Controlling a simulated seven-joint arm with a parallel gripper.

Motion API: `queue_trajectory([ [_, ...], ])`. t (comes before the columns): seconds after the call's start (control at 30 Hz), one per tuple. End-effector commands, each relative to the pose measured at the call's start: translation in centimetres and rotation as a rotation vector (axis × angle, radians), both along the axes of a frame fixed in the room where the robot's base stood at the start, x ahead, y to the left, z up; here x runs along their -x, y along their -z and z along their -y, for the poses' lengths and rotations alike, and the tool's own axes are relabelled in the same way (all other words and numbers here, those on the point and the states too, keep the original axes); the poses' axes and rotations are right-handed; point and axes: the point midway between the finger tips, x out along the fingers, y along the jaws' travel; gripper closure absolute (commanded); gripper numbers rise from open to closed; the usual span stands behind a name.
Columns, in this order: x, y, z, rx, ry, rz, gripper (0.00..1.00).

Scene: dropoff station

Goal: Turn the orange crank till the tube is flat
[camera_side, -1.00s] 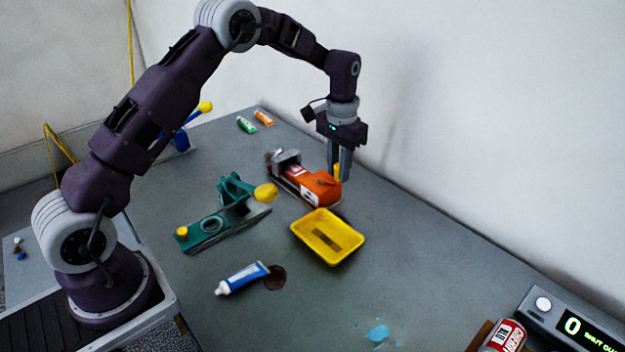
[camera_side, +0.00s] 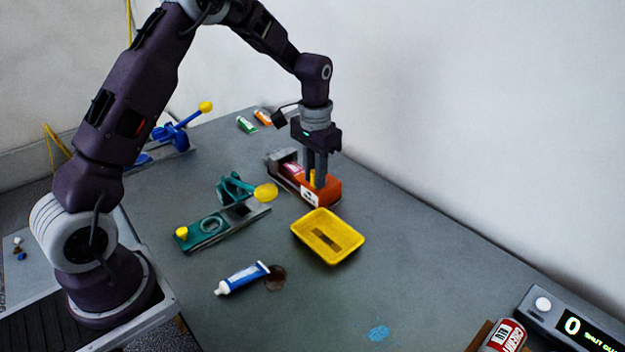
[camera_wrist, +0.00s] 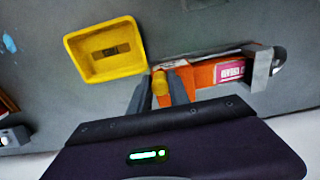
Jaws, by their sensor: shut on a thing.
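The orange crank device (camera_side: 328,193) stands near the wall, behind the yellow tray. Its yellow knob (camera_side: 312,177) is between my gripper's fingers (camera_side: 315,182), which point down and are shut on it. In the wrist view the knob (camera_wrist: 159,88) sits between both dark fingers, next to the orange body (camera_wrist: 203,76). A red-pink tube (camera_side: 293,170) lies in the device, its label (camera_wrist: 231,71) partly visible in the wrist view. I cannot tell how flat the tube is; the device and my gripper hide part of it. The crank arm is mostly hidden.
A yellow tray (camera_side: 346,240) stands just in front. A teal device (camera_side: 208,232) and a blue-white tube (camera_side: 243,278) are to the left. A blue device (camera_side: 177,133) and small tubes (camera_side: 246,124) are at the back. A can (camera_side: 504,337) and display box (camera_side: 570,322) stand front right.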

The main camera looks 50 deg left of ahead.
Motion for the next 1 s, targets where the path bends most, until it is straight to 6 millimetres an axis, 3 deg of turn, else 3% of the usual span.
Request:
queue_trajectory([
  [0.1, 0.2, 0.1, -0.1, -0.002, -0.001, -0.006, 1.0],
  [0.13, 0.2, 0.1, -0.1, -0.002, -0.001, -0.006, 0.74],
  [0.23, 0.1, 0.0, -0.1, -0.002, -0.001, -0.005, 0.56],
  [0.57, 0.0, -0.4, -0.1, -0.002, -0.001, 0.0, 0.56],
  [1.0, 0.0, -5.7, -0.1, -0.002, -0.001, 0.001, 0.56],
])
